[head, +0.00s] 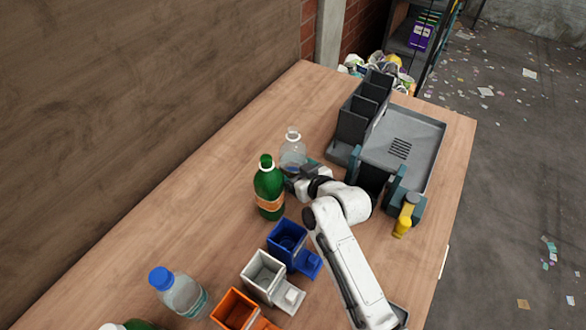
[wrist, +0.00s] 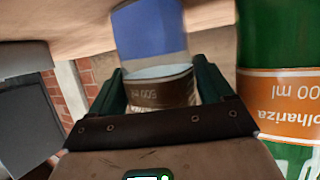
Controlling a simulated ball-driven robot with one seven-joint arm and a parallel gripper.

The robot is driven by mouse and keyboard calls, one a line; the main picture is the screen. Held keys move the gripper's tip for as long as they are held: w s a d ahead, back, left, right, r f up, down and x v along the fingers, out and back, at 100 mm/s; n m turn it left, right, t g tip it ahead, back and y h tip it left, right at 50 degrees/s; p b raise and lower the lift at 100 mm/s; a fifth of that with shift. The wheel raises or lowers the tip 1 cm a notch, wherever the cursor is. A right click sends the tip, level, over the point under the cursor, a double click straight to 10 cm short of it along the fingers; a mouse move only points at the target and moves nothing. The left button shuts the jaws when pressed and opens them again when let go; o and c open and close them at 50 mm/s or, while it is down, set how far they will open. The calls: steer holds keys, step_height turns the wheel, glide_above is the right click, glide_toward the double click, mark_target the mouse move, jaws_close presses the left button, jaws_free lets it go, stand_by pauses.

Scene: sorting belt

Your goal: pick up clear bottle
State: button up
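The clear bottle (head: 293,150) stands upright on the wooden table, with a white cap and a blue label. In the wrist view the clear bottle (wrist: 152,35) appears between the fingertips, with a blue band and a brown "500 ml" band. My gripper (head: 302,174) is low at the bottle's near side and hides its lower part. In the wrist view my gripper's teal fingers (wrist: 160,75) are spread, one on each side of the bottle. I see no clear squeeze on it. A green bottle (head: 268,188) stands just left of my gripper; it also shows in the wrist view (wrist: 280,100).
Blue (head: 287,240), white (head: 264,272) and orange (head: 236,308) bins stand in front. A blue-capped bottle (head: 180,292) is at lower left. A grey tray machine (head: 425,138) and a yellow bottle (head: 404,220) are right. The table's left strip is clear.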

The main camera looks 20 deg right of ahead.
steer(key=c, duration=0.7)
steer(key=shift+r, duration=0.1)
steer(key=shift+r, duration=0.55)
steer(key=s+d+r+p, duration=0.2)
steer(key=s+d+r, duration=0.3)
steer(key=r, duration=0.3)
steer(key=s+d+r+p, duration=0.3)
steer(key=s+d+r, duration=0.2)
steer(key=s+r, duration=0.2)
steer(key=s+d+r+p, duration=0.3)
steer(key=s+d+r, duration=0.2)
steer(key=r, duration=0.5)
steer(key=shift+v, duration=0.9)
